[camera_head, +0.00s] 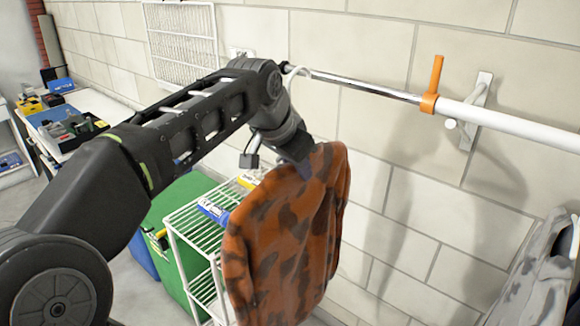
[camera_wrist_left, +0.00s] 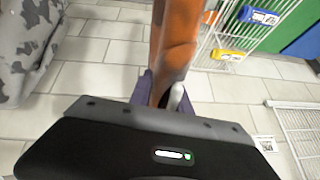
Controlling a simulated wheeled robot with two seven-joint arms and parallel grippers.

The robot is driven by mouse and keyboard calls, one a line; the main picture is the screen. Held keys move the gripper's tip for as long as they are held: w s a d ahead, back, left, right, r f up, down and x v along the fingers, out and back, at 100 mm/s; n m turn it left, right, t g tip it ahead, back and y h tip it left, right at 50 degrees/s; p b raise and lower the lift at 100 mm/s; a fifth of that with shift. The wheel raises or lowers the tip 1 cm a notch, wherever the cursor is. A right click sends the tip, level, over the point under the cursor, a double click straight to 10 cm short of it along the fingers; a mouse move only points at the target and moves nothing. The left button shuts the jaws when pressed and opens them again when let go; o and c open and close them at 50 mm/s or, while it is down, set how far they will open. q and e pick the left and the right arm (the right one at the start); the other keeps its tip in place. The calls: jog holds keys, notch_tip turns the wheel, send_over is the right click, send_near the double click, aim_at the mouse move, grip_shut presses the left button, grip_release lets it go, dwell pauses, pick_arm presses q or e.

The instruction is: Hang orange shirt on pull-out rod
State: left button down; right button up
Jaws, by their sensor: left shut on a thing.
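The orange shirt (camera_head: 285,235), with dark patches, hangs below my left gripper (camera_head: 303,165), which is shut on it near its top. In the left wrist view the shirt (camera_wrist_left: 176,40) rises from between the fingers of the left gripper (camera_wrist_left: 166,90). The pull-out rod (camera_head: 365,88) is a chrome bar running out of a white tube (camera_head: 515,122) on the wall. A pale curved hook (camera_head: 297,70) shows at the rod's left end; I cannot tell whether it rests on the rod. My right gripper is not in view.
An orange clamp (camera_head: 432,88) sits on the rod near the wall bracket (camera_head: 475,105). A grey camouflage garment (camera_head: 535,275) hangs at the lower right. A white wire rack (camera_head: 195,222) and green bin (camera_head: 165,210) stand behind the shirt. The rod's chrome stretch is otherwise bare.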

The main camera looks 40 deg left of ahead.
aim_at(327, 145)
pick_arm(q)
jog(key=shift+w+a+r+p, duration=0.1)
jog(key=shift+w+p, duration=1.2)
jog(key=shift+w, duration=1.3)
jog(key=shift+w+a+r+p, duration=0.1)
jog(key=shift+w+p, duration=1.2)
jog(key=shift+w, duration=1.25)
jog(key=shift+w+f+b, duration=0.1)
jog(key=shift+f+b, duration=0.85)
jog(key=shift+f, duration=0.3)
